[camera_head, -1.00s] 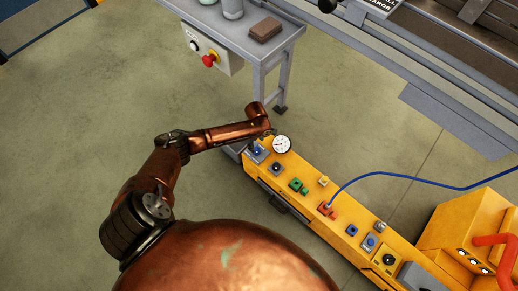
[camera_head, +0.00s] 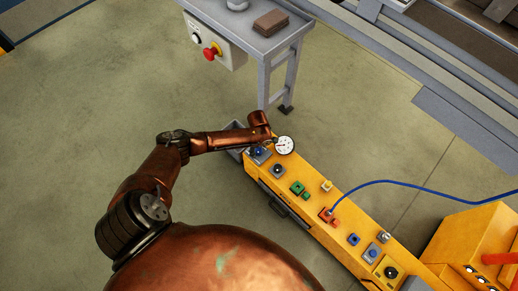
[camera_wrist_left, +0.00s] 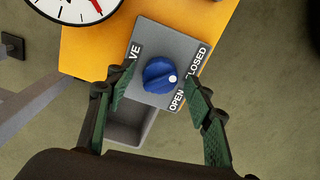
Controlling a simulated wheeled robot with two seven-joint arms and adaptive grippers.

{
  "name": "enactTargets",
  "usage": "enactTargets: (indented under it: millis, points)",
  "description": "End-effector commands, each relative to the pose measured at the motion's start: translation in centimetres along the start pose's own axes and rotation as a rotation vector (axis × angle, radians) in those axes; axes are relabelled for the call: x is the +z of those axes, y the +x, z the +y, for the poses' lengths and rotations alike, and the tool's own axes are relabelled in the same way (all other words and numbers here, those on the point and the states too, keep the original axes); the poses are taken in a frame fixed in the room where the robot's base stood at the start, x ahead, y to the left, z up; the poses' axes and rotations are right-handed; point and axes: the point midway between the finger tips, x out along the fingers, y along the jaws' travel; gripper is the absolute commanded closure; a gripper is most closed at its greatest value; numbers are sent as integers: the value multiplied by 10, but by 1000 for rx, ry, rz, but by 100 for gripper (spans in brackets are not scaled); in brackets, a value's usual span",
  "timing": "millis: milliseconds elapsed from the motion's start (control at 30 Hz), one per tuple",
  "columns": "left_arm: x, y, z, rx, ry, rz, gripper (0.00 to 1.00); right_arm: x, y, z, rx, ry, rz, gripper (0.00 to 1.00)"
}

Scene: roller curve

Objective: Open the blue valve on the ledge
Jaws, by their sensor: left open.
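The blue valve (camera_wrist_left: 159,76) is a round knob on a grey plate (camera_wrist_left: 150,45) marked OPEN and CLOSED. Its white dot sits at the knob's right side, between the two words. The plate is on the yellow ledge (camera_wrist_left: 85,50). My left gripper (camera_wrist_left: 160,90) is open, with green-padded fingers on either side of the knob and a gap to each visible. In the head view the valve (camera_head: 259,152) shows small at the ledge's far left end, with the left gripper (camera_head: 270,143) just over it, mostly hidden by its wrist. My right gripper is not in view.
A white gauge (camera_head: 284,146) stands close beside the valve. Several other knobs and fittings, such as a green one (camera_head: 297,188), line the ledge (camera_head: 315,190). A blue hose (camera_head: 400,183) runs off right. A grey table (camera_head: 270,45) stands behind.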

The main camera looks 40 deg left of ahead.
Motion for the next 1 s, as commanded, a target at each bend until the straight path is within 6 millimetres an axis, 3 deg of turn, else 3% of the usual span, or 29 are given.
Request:
enactTargets:
  millis: [200, 800, 1000]
  points:
    - [0, 0, 0, 0, 0, 0, 52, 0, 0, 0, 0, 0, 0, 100]
    - [0, 0, 0, 0, 1, 0, 94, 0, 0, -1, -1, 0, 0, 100]
    - [0, -1, 0, 1, 5, 0, 94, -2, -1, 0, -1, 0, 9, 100]
